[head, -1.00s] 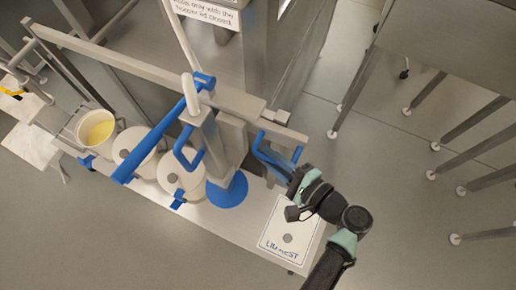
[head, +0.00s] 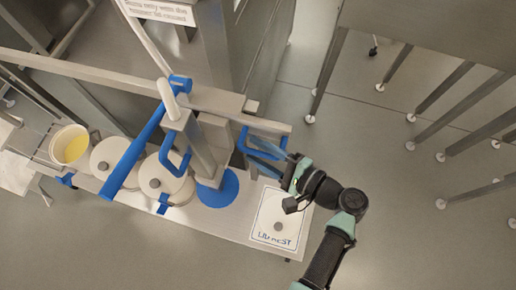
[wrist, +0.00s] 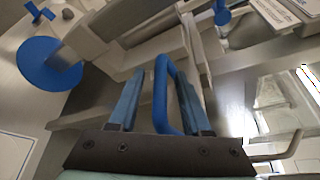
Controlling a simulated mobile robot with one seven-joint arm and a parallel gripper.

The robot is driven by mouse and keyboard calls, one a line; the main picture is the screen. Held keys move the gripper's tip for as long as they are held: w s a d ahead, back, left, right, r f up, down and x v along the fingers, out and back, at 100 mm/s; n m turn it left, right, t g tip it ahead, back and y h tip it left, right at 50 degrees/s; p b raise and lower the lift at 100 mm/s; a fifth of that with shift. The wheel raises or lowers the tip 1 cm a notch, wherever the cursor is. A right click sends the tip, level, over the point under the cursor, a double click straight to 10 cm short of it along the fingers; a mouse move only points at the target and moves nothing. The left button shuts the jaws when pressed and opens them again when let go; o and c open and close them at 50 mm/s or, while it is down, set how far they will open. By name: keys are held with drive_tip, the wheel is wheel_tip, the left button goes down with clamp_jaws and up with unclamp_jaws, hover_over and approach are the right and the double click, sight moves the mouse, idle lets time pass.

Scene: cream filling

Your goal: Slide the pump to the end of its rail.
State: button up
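The pump (head: 200,140) is a grey upright body on a long grey rail (head: 110,82). It stands a little short of the rail's right end. It has a long blue lever and a blue loop on its front. A blue loop handle (head: 248,135) sticks out at its right side. My gripper (head: 275,155) is at this handle. In the wrist view the handle (wrist: 160,95) stands between the two light blue fingers of my gripper (wrist: 158,100). The fingers are apart, with a gap visible on the left side; contact on the right cannot be told.
A blue disc (head: 218,188) lies on the bench below the pump. Two lidded pots (head: 110,158) and an open pot of yellow cream (head: 70,146) stand left of it. A white lid-rest plate (head: 278,222) is at the right. Table legs stand beyond clear floor at right.

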drive_tip(key=shift+a, duration=0.1)
drive_tip(key=b+v, duration=0.2)
drive_tip(key=v, duration=1.1)
drive_tip(key=shift+f, duration=0.1)
